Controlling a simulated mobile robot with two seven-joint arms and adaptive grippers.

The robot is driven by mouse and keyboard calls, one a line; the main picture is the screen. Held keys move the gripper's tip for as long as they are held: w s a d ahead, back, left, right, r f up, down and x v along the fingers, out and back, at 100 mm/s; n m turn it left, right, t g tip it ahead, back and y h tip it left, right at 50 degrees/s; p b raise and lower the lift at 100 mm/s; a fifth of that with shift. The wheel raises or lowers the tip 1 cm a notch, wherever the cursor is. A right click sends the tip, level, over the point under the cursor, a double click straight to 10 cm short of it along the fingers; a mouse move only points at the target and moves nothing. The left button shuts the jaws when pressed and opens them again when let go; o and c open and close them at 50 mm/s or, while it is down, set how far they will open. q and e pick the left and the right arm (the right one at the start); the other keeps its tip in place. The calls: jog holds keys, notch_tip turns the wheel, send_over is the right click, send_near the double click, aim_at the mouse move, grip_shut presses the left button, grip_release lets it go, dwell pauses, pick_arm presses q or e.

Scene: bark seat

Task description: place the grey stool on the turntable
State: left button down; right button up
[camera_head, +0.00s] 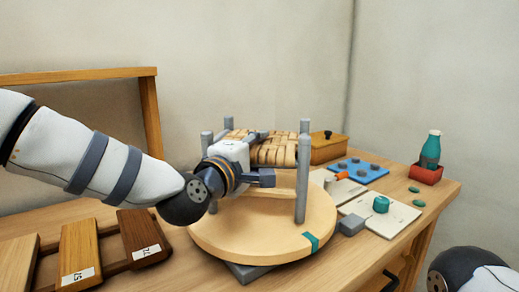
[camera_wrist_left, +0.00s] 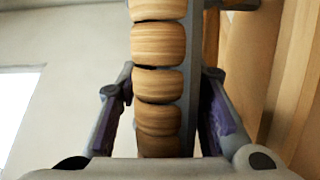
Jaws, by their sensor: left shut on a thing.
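The grey stool (camera_head: 302,185) has grey upright posts and a seat of woven tan bark strips. It is upright over the turntable (camera_head: 245,240), a round pale wooden disc with a teal mark on its front rim. The near right post reaches down to the disc, but I cannot tell whether all the feet touch it. My left gripper (camera_head: 264,158) reaches in from the left between the posts and is shut on the stool at its woven seat. In the left wrist view, the woven strips (camera_wrist_left: 158,83) run between the two fingers (camera_wrist_left: 165,110). My right gripper is out of view.
Numbered wooden blocks (camera_head: 80,250) lie at the left. My right arm shows at lower right.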

pick_arm(q)
jog(key=c, duration=1.5)
grip_release()
jog(key=shift+f, duration=0.2)
jog(key=shift+c, duration=0.2)
jog(key=o, duration=0.4)
jog(key=shift+o, duration=0.2)
